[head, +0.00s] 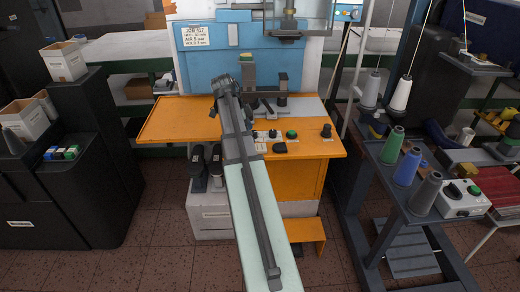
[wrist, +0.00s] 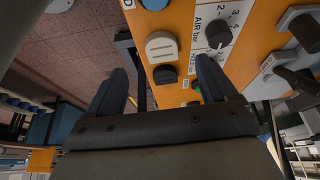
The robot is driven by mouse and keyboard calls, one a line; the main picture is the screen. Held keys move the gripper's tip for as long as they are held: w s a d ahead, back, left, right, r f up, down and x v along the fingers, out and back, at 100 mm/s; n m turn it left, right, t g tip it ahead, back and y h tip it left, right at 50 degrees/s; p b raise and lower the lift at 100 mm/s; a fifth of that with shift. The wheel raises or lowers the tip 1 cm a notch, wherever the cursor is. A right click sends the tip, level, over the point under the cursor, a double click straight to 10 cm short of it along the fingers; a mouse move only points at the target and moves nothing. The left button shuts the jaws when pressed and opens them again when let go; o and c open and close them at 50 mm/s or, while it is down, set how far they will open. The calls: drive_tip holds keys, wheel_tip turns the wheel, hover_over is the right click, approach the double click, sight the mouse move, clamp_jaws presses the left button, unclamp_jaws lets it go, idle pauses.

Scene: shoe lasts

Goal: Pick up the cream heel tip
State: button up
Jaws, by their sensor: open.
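The cream heel tip (wrist: 162,46) shows in the wrist view as a small rounded cream piece with dark grooves, on the orange surface. My gripper (wrist: 162,68) is open and empty. Its two dark fingers stand apart, and the heel tip appears beyond the gap between them, apart from both. In the head view my arm reaches over the orange bench, and I cannot make out my fingers there. A small pale piece (head: 260,147) beside my arm in the head view may be the heel tip, but it is too small to tell.
A black piece (wrist: 165,75) lies close to the heel tip, with a white-plated dial (wrist: 218,32) to its right. The orange bench (head: 180,118) carries a green button (head: 291,134) and a black knob (head: 326,130). Its left part is clear. Thread cones (head: 407,166) stand at right.

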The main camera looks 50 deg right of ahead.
sight(258, 147)
drive_tip(key=shift+d+x, duration=0.2)
drive_tip(key=shift+x, duration=3.45)
drive_tip(key=shift+r, duration=0.15)
drive_tip(key=shift+c, duration=0.2)
drive_tip(key=c, duration=1.1)
wheel_tip(258, 147, up, 9)
drive_tip(key=shift+m, duration=0.3)
drive_tip(key=shift+w+d+r, duration=3.4)
drive_tip(key=shift+w+r, duration=0.3)
drive_tip(key=shift+w, duration=0.65)
drive_tip(key=shift+w+d+r, duration=3.4)
drive_tip(key=shift+w+r, duration=0.3)
drive_tip(key=shift+w, duration=0.65)
drive_tip(key=shift+w+d+r, duration=3.4)
drive_tip(key=shift+w+r, duration=0.35)
drive_tip(key=shift+w, duration=0.65)
